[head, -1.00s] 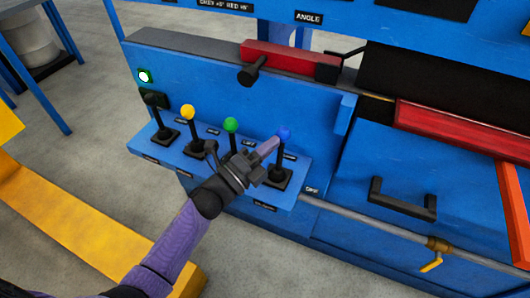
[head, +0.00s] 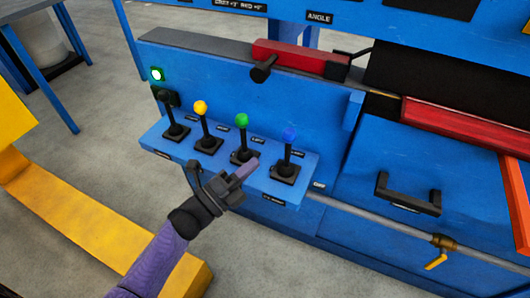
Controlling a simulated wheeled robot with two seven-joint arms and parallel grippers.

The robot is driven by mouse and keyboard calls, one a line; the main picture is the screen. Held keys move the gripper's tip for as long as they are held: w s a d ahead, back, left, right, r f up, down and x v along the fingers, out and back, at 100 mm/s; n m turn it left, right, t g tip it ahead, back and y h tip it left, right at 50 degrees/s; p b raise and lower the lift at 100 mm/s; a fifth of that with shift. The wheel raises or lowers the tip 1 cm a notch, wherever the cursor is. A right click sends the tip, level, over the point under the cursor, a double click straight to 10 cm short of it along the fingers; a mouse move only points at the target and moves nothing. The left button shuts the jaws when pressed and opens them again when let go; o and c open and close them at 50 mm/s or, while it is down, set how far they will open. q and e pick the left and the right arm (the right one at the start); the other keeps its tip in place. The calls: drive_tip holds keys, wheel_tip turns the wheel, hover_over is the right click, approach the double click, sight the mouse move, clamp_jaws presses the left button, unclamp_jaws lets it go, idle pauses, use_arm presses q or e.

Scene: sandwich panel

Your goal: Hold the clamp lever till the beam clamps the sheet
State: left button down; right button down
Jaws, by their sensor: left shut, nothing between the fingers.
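A row of upright levers stands on a blue shelf of the machine. My left gripper (head: 250,166) is shut and empty, in front of the shelf between the green and blue levers. It appears apart from the blue knob. A red bar (head: 460,125) lies along the machine at right; I cannot make out a sheet. My right gripper is not in view.
A green lamp (head: 157,74) is lit on the blue panel. A black handle (head: 408,196) and a pipe with a yellow valve (head: 436,260) are at right. A yellow rail (head: 90,225) lies on the floor at left. Bare floor shows between the rail and the machine.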

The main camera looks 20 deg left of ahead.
use_arm(q)
drive_tip(key=shift+p+v, duration=0.3)
drive_tip(key=shift+v, duration=2.5)
